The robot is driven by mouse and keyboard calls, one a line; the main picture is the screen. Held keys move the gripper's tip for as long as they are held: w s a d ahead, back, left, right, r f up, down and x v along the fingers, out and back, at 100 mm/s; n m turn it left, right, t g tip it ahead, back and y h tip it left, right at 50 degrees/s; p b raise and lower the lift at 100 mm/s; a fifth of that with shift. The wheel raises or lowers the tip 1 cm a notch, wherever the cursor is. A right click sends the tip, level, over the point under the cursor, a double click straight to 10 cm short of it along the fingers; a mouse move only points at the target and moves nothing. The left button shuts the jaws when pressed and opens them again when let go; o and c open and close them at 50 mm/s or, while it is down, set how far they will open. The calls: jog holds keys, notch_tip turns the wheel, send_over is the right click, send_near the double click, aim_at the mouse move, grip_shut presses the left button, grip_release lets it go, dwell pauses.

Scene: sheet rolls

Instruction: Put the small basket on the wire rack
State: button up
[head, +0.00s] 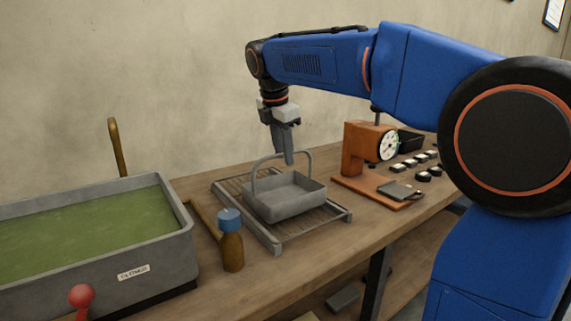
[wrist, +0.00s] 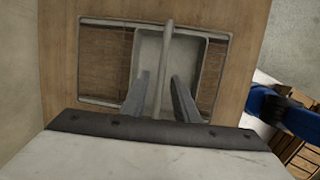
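The small basket (head: 290,205) is grey with a tall arched handle. It sits upright on the wire rack (head: 335,216), a grey frame with thin bars on the bench. My gripper (head: 287,160) is directly above the basket, pointing down, with its fingertips around the height of the handle's top. In the wrist view, the fingers of my gripper (wrist: 160,88) are apart, with the handle (wrist: 163,60) running between them and a gap on each side. The basket (wrist: 186,55) looks empty there, over the rack (wrist: 104,101). My gripper hides part of the basket's near side in the wrist view.
A grey tank of green liquid (head: 85,225) stands at left. A brown bottle with a blue cap (head: 231,240) is close to the rack's left side. An orange device with a dial (head: 360,150) stands to the right, with small dark items behind it.

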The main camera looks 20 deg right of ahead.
jog(key=v, duration=0.7)
jog(key=shift+s+r, duration=0.1)
jog(key=s+d+f+m, duration=0.2)
jog(key=s+f+m, duration=0.5)
jog(key=s+f, duration=0.3)
jog(key=s+d+f+m+t+y, duration=0.1)
jog(key=s+d+f+m, duration=0.2)
jog(key=s+f+m, duration=0.4)
jog(key=s+d+f+m+t+y, duration=0.1)
jog(key=s+d+f+m, duration=0.2)
jog(key=s+f+m, duration=0.4)
jog(key=s+f, duration=0.6)
jog(key=s, duration=0.1)
jog(key=shift+s+d+f, duration=0.15)
jog(key=shift+s+d, duration=0.05)
jog(key=shift+d, duration=0.05)
